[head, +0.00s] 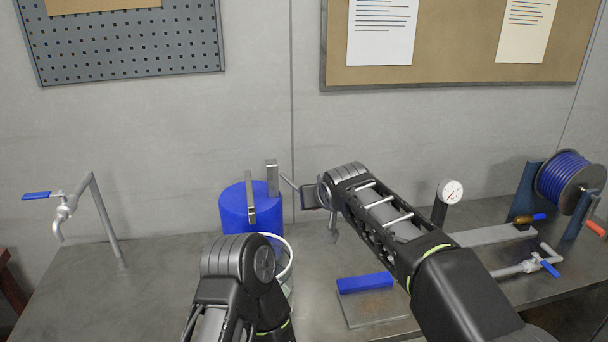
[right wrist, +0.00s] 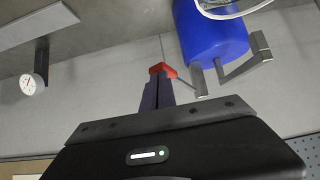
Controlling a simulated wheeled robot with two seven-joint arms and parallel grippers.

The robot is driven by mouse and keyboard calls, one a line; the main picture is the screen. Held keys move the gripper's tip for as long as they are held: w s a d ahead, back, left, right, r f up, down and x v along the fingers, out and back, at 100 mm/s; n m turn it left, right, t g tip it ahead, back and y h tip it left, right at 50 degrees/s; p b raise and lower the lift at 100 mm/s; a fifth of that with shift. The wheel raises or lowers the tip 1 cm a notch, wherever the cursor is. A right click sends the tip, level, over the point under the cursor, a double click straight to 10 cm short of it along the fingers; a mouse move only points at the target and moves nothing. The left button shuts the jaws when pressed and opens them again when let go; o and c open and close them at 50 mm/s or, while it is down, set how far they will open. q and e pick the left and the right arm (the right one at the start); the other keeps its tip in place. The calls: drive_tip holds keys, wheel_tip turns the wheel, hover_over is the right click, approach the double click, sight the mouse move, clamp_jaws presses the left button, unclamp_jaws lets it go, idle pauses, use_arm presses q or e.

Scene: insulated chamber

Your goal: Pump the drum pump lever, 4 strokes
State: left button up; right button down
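The drum pump is a blue drum (head: 236,208) on the bench, with a grey metal post (head: 272,178) and a flat bracket on top. The drum also shows upside down in the right wrist view (right wrist: 212,38). A thin lever (head: 289,183) runs from the post to my right gripper (head: 310,196). In the right wrist view the lever's red grip (right wrist: 162,69) sits at the tips of my right fingers (right wrist: 157,90), which look closed on it.
A white-rimmed bucket (head: 287,262) stands before the drum, partly behind my left arm. A blue block (head: 365,283) on a plate, a gauge (head: 450,191), a hose reel (head: 570,183) and a valve pipe (head: 528,267) are right. A tap (head: 66,208) is left; bench between is clear.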

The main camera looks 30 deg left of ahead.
wheel_tip(320, 180, up, 7)
drive_tip(key=p, duration=0.5)
drive_tip(key=shift+f, duration=0.15)
drive_tip(key=shift+w+f, duration=0.1)
drive_tip(key=shift+f, duration=0.05)
drive_tip(key=shift+f+b, duration=3.3)
drive_tip(key=shift+f, duration=0.75)
wheel_tip(320, 180, up, 8)
drive_tip(key=p, duration=0.7)
drive_tip(key=shift+r, duration=0.3)
wheel_tip(320, 180, up, 7)
